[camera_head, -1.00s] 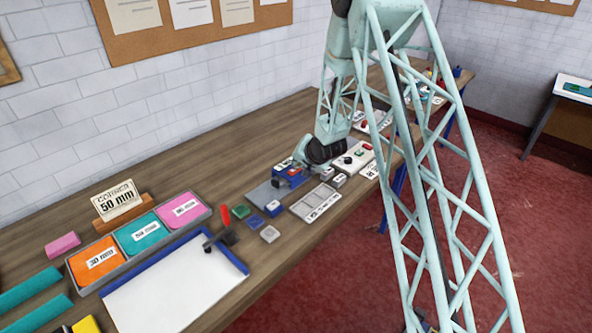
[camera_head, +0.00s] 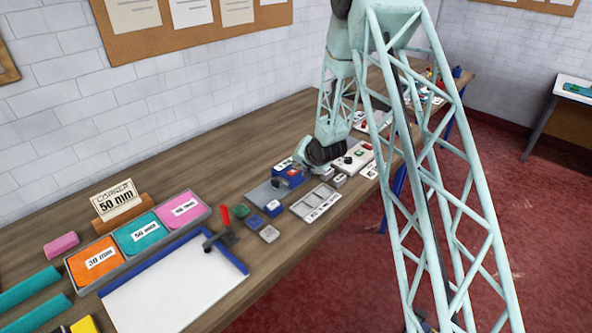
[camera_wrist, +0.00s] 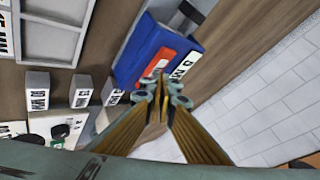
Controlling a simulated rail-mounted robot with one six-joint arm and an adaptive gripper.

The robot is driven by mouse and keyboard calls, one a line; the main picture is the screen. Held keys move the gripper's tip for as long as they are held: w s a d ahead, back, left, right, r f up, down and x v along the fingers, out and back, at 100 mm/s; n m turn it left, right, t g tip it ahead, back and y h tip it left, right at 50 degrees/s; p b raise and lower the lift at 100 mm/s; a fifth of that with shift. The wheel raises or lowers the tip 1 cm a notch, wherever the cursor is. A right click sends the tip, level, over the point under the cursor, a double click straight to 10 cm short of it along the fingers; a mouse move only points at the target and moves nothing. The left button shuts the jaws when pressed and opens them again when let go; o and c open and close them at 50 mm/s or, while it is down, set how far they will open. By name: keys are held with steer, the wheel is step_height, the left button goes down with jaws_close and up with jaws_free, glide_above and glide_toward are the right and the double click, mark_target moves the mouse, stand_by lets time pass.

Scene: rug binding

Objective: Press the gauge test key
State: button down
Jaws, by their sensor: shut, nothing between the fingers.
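A blue box-shaped device (camera_head: 287,178) stands on the bench, and I take it to be the gauge. In the wrist view this blue device (camera_wrist: 140,68) has a red-orange patch (camera_wrist: 160,58) and a white label with dark characters that I cannot fully read. My gripper (camera_wrist: 159,88) is shut and empty, with its fingertips over the device's near end beside the red patch. I cannot tell whether they touch it. In the head view my gripper (camera_head: 303,150) points down at the device, and the wrist partly hides it. No separate test key can be made out with certainty.
A grey compartment tray (camera_head: 314,203) and small labelled blocks (camera_wrist: 37,88) lie close by. A pale panel with a black knob and coloured buttons (camera_head: 352,158) stands just beyond the device.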

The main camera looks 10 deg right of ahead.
steer(key=shift+r, duration=0.1)
stand_by(0.3)
steer(key=shift+r+p, duration=0.3)
steer(key=shift+r, duration=0.4)
steer(key=shift+r, duration=0.1)
steer(key=shift+r+p, duration=1.1)
steer(key=shift+r, duration=1.35)
